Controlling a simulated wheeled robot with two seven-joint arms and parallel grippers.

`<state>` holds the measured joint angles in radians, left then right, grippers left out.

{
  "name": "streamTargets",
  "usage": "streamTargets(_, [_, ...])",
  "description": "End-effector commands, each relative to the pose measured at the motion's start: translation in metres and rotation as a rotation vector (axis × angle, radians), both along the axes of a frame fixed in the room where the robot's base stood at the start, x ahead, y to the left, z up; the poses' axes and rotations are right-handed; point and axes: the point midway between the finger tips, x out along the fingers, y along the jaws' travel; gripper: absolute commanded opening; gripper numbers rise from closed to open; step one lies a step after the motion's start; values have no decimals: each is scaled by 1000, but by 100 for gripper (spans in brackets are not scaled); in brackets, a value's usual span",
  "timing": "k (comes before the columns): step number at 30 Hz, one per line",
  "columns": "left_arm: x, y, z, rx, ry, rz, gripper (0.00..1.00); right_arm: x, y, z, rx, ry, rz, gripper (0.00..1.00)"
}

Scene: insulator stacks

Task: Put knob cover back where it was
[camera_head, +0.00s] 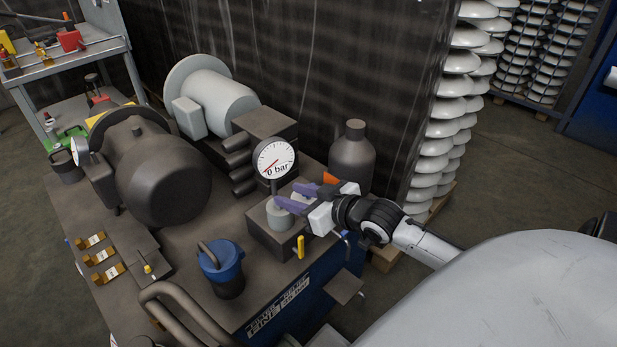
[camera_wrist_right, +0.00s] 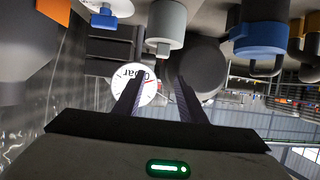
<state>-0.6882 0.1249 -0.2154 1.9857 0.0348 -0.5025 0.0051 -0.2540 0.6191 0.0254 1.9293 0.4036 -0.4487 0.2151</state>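I cannot tell for sure which part is the knob cover. A light grey cylinder (camera_head: 279,216) stands upright on a dark block beside the pressure gauge (camera_head: 274,160). In the right wrist view, which is upside down, the same grey cylinder (camera_wrist_right: 166,24) has a small stub on its end. My right gripper (camera_head: 290,197) is just above the block, beside the cylinder. Its two purple fingers are apart, and the right wrist view shows nothing held between the fingertips (camera_wrist_right: 154,82). The gauge (camera_wrist_right: 133,84) shows beyond them. My left gripper is not in view.
A blue-lidded pot (camera_head: 222,263) and a yellow handle (camera_head: 301,247) are near the bench front. A dark bottle (camera_head: 352,160) stands behind my gripper, with an orange part (camera_head: 330,178) close to it. Dark motor housings (camera_head: 163,178) fill the bench's left side.

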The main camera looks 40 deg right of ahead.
Motion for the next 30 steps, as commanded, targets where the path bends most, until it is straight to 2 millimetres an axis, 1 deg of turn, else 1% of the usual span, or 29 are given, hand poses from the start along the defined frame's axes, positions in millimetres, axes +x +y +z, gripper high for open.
streamTargets(1, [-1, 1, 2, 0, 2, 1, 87, -11, -1, 4, 0, 3, 0, 37])
streamTargets(3, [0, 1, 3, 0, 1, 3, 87, -23, -2, 9, 0, 4, 0, 37])
streamTargets(6, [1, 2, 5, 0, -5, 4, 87, -35, -3, 14, 1, 2, 0, 37])
streamTargets(10, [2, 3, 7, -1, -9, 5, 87, -46, -4, 19, 0, 0, 0, 37])
streamTargets(12, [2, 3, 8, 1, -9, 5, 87, -50, -3, 17, 1, 5, -1, 37])
streamTargets(14, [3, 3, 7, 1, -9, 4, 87, -57, 2, 5, 5, 25, 0, 37])
streamTargets(17, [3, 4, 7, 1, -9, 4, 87, -82, 25, -38, 9, 98, 7, 37])
streamTargets(18, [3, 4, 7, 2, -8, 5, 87, -96, 41, -60, 12, 140, 13, 37])
streamTargets(20, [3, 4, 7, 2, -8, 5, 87, -121, 69, -94, 13, 203, 30, 37])
streamTargets(21, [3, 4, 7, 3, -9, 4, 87, -137, 89, -112, 15, 241, 44, 37])
streamTargets(23, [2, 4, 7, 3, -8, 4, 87, -161, 119, -136, 15, 294, 67, 37])
streamTargets(24, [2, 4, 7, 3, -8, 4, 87, -175, 138, -148, 14, 323, 84, 37])
streamTargets(27, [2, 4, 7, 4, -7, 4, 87, -202, 177, -166, 16, 375, 119, 37])
streamTargets(30, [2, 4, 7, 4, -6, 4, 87, -216, 198, -174, 15, 399, 141, 37])
